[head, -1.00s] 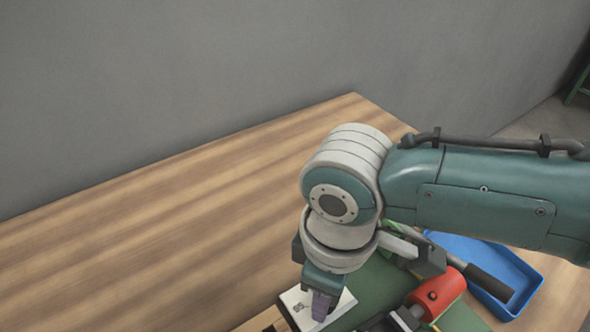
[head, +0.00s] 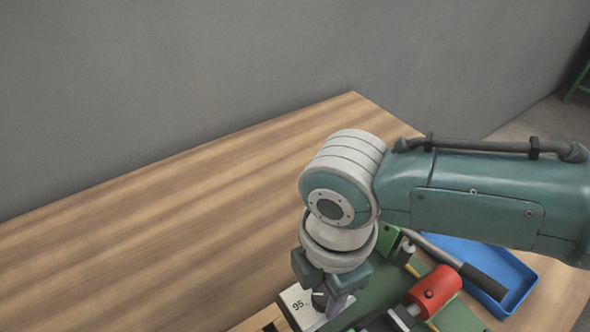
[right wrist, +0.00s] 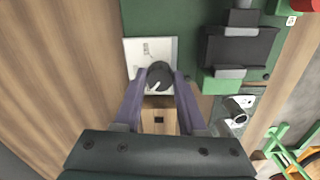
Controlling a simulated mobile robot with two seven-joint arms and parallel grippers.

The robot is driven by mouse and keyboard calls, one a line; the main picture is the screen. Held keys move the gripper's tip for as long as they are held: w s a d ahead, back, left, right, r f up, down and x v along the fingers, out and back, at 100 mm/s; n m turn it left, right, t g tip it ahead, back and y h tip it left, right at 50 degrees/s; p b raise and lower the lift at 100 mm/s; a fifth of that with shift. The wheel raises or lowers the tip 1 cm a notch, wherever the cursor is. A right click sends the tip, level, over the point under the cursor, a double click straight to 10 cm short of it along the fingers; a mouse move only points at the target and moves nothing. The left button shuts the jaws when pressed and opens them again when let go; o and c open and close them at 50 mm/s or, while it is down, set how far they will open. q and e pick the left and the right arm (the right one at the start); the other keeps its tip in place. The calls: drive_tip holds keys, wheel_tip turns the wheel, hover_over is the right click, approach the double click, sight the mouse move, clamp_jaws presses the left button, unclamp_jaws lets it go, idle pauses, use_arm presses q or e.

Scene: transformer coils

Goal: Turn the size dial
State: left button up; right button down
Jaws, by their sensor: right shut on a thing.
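The size dial is a dark round knob (right wrist: 158,77) with a pale pointer mark, on a white plate (right wrist: 135,50) in the right wrist view. In the head view the white plate (head: 296,304) carries the printed number 95, and the knob (head: 319,299) shows partly beside the fingers. My right gripper (right wrist: 158,82) is shut on the knob, with one purple finger on each side of it. In the head view the right gripper (head: 328,306) points down over the plate. My left gripper is not in view.
A green machine base (head: 372,285) lies beside the plate, with a red cylinder (head: 435,291) on it. A blue tray (head: 513,271) stands to the right with a dark-handled tool (head: 483,281) across its edge. The wooden table (head: 150,255) is clear on the left.

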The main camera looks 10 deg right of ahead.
sight(324, 294)
drive_tip(key=shift+n, duration=0.6)
drive_tip(key=shift+c, duration=2.4)
unclamp_jaws()
wheel_tip(324, 294, up, 9)
drive_tip(key=p, duration=0.2)
drive_tip(key=shift+p, duration=0.3)
drive_tip(key=shift+r, duration=0.5)
